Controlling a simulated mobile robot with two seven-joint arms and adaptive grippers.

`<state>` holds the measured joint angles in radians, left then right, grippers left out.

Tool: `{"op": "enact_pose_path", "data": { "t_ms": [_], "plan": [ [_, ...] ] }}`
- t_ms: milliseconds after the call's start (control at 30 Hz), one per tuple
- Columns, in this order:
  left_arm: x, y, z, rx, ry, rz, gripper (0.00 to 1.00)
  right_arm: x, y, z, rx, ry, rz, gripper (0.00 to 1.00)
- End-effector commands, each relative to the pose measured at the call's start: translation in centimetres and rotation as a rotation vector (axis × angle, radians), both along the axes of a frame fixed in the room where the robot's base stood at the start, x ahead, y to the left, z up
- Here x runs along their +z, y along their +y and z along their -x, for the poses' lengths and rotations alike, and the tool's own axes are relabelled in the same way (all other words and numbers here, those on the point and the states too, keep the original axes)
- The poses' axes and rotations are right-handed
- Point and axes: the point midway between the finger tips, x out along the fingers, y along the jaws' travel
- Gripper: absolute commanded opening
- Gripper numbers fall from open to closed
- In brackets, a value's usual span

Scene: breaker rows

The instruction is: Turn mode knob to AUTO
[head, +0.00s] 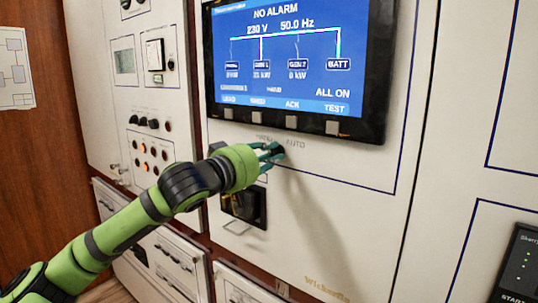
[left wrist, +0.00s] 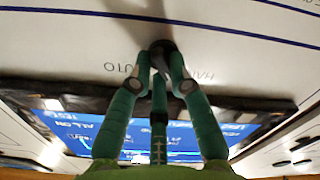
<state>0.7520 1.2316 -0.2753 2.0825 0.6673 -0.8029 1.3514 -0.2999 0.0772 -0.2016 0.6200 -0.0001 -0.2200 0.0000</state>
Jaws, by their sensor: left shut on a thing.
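The mode knob (head: 278,150) is a small dark knob on the white panel, just below the screen, between the labels HAND and AUTO (head: 296,143). My left gripper (head: 269,154) reaches it from the left and is shut on it. In the left wrist view, which is upside down, the green fingers (left wrist: 160,75) close around the black knob (left wrist: 161,46). AUTO shows left of it and HAND right. The fingers hide much of the knob, and I cannot tell where its pointer stands. My right gripper is not in view.
The screen (head: 290,55) above reads NO ALARM, with a row of buttons (head: 291,122) along its lower bezel. Lamps and small knobs (head: 150,150) are on the left cabinet. The panel right of the knob is clear.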

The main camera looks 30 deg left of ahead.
Motion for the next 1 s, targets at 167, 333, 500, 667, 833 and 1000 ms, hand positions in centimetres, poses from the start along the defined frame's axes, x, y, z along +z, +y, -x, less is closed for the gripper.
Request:
{"op": "enact_pose_path", "data": {
  "t_ms": [167, 333, 500, 667, 833, 1000],
  "plan": [
    [0.0, 0.0, 0.0, 0.000, -0.002, -0.038, 0.00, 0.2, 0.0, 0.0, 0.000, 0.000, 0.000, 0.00],
    [0.0, 0.0, 0.0, 0.000, -0.008, -0.128, 0.00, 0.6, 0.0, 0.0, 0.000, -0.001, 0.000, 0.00],
    [0.0, -0.1, 0.0, 0.000, -0.019, -0.267, 0.00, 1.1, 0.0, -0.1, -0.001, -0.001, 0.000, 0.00],
    [-0.1, -0.1, 0.0, -0.001, -0.031, -0.418, 0.00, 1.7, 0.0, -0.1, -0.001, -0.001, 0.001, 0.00],
    [-0.1, -0.1, 0.0, -0.001, -0.043, -0.579, 0.00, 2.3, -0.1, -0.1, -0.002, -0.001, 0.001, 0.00],
    [-0.2, -0.1, 0.0, -0.001, -0.055, -0.741, 0.00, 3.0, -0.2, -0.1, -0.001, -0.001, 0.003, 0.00]
  ]
}}
